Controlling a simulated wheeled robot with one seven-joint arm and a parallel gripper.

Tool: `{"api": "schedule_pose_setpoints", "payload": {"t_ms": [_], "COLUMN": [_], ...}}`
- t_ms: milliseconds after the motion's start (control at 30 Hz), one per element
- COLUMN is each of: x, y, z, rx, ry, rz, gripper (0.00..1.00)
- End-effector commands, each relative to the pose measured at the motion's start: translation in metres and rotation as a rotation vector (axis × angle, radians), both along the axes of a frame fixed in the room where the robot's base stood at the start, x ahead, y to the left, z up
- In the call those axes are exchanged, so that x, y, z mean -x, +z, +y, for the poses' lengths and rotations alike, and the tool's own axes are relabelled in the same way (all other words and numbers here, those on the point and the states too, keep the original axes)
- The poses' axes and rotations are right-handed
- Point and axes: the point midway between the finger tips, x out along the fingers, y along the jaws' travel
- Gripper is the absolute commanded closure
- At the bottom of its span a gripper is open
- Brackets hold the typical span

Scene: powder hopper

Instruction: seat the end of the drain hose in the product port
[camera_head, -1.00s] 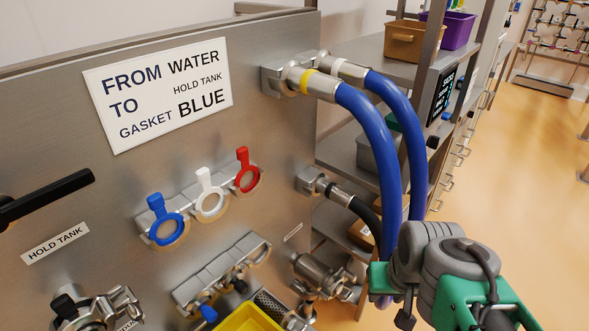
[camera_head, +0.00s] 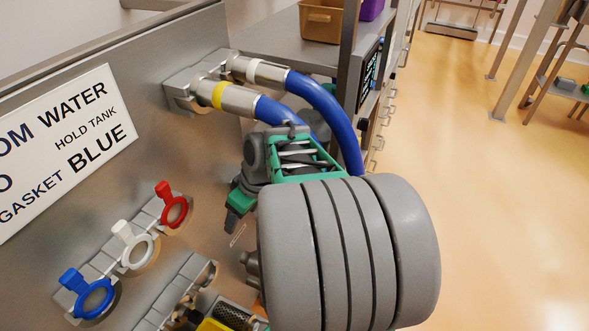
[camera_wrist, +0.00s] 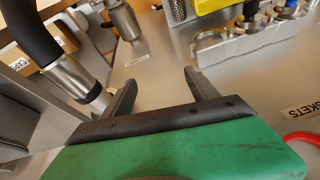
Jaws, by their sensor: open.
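My gripper (camera_wrist: 158,92) is open and empty in the wrist view, its two dark fingers spread over the steel panel. In the head view its green and dark body (camera_head: 238,203) is near the panel, below the blue hoses. A black hose (camera_wrist: 32,35) with a metal end (camera_wrist: 72,82) meets the panel just left of the fingers in the wrist view. No label naming the drain hose or product port is readable.
A metal fitting (camera_wrist: 124,20) and several knobs stand beyond the fingers. A shelf (camera_head: 275,42) is behind the hoses.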

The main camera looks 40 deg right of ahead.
Motion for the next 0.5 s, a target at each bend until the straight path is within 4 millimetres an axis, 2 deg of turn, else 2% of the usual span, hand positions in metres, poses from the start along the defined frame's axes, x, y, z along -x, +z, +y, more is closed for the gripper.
{"api": "schedule_pose_setpoints", "payload": {"t_ms": [33, 100, 200, 333, 400, 500], "x": [0.002, 0.006, 0.017, 0.033, 0.039, 0.039], "y": [0.012, 0.014, 0.016, 0.019, 0.019, 0.015], "z": [-0.033, -0.072, -0.112, -0.149, -0.160, -0.164], "rx": [-0.027, -0.048, -0.054, -0.040, -0.032, -0.025], "ry": [0.005, 0.041, 0.071, 0.087, 0.092, 0.097], "rz": [-0.029, -0.104, -0.202, -0.303, -0.336, -0.353], "gripper": [0.32, 0.32, 0.32, 0.32, 0.32, 0.32]}}
